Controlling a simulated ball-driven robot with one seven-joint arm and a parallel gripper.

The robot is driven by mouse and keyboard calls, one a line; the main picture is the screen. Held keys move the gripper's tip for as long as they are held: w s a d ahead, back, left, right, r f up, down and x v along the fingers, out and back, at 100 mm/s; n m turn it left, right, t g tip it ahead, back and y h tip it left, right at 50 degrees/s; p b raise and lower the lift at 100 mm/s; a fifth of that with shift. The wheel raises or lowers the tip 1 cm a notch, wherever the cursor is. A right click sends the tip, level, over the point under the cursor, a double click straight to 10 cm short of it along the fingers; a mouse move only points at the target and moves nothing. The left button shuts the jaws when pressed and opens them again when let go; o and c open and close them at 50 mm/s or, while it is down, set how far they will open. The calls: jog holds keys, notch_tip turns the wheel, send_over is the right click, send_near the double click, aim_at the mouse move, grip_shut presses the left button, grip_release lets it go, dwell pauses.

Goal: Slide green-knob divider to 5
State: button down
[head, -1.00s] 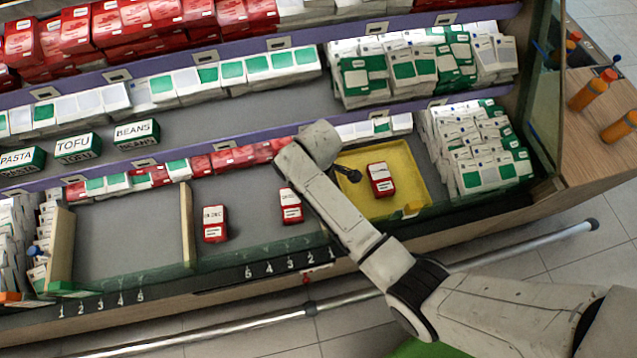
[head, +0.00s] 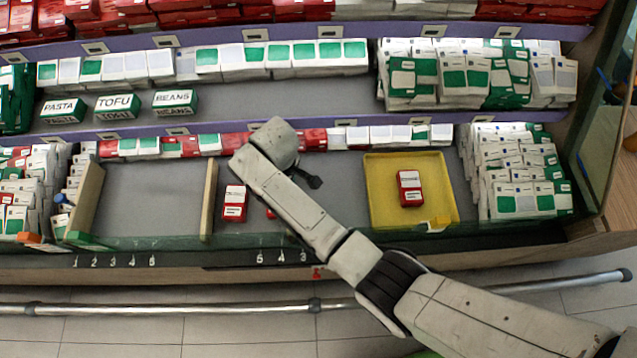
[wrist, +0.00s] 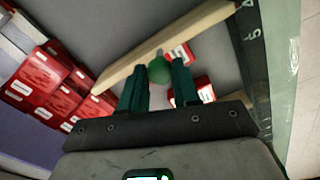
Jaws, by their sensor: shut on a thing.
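The green knob (wrist: 158,70) shows between the fingers of my gripper (wrist: 158,84) in the wrist view, and the gripper is shut on it. The light wooden divider (wrist: 178,42) with this knob runs slantwise just beyond the fingers. In the head view my arm hides this divider and the fingers. The right number scale (head: 282,256) shows 5, 4 and 3 on the front edge; two digits (wrist: 256,32) show at the right in the wrist view. The divider's exact number cannot be told.
A red box (head: 234,205) stands beside another wooden divider (head: 209,200); a second red box (head: 270,213) is mostly behind my arm. A yellow tray (head: 445,175) holding a red box (head: 410,188) is on the right. The left compartment (head: 150,200) is empty.

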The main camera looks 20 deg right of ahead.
jog(key=w+a+b, duration=0.3)
jog(key=a, duration=0.5)
jog(key=shift+a, duration=0.4)
jog(key=shift+r, duration=0.1)
jog(key=c, duration=0.9)
grip_release()
jog(key=shift+a, duration=0.15)
jog(key=shift+o, duration=0.5)
notch_tip(320, 180, up, 11)
jog(key=shift+p, duration=0.3)
jog(key=shift+f, duration=0.2)
